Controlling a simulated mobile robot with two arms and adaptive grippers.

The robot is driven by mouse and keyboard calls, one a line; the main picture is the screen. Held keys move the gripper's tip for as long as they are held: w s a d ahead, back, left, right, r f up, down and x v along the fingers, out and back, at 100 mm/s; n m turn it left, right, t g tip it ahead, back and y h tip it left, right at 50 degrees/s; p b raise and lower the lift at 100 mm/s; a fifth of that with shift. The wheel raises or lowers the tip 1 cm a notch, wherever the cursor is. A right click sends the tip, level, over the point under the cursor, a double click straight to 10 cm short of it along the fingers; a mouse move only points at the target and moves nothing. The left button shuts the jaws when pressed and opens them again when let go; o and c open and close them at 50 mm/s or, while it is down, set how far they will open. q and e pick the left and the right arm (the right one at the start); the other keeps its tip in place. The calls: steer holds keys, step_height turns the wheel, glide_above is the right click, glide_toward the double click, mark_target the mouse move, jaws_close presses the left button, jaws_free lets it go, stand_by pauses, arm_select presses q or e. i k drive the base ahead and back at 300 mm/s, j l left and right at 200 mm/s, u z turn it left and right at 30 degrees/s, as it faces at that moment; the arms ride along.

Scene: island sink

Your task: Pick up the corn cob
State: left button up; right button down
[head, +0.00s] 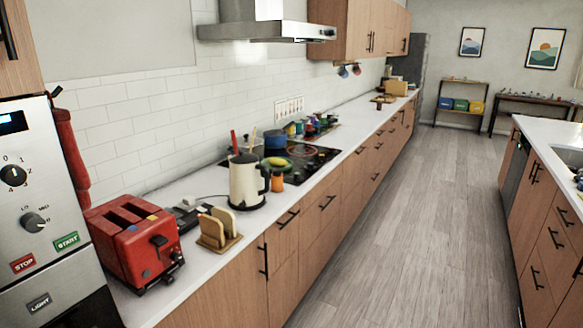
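I cannot make out a corn cob for certain. A small yellow and green item (276,162) lies on the black hob behind the cream kettle (244,184); it is too small to tell what it is. Neither my left nor my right gripper is in view.
The long white counter on the left holds a red toaster (130,243), bread slices in a wooden rack (217,230), an orange cup (277,183) and several pots. An oven stands at the near left. An island (552,215) with a sink stands right. The wooden floor (415,235) between is clear.

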mark_target(278, 162)
steer(key=i+j, duration=0.2)
steer(key=i, duration=0.3)
steer(key=i+j+u, duration=0.1)
steer(key=i+j, duration=0.15)
steer(key=i, duration=0.25)
steer(key=i+l+u, duration=0.2)
steer(key=u, duration=0.8)
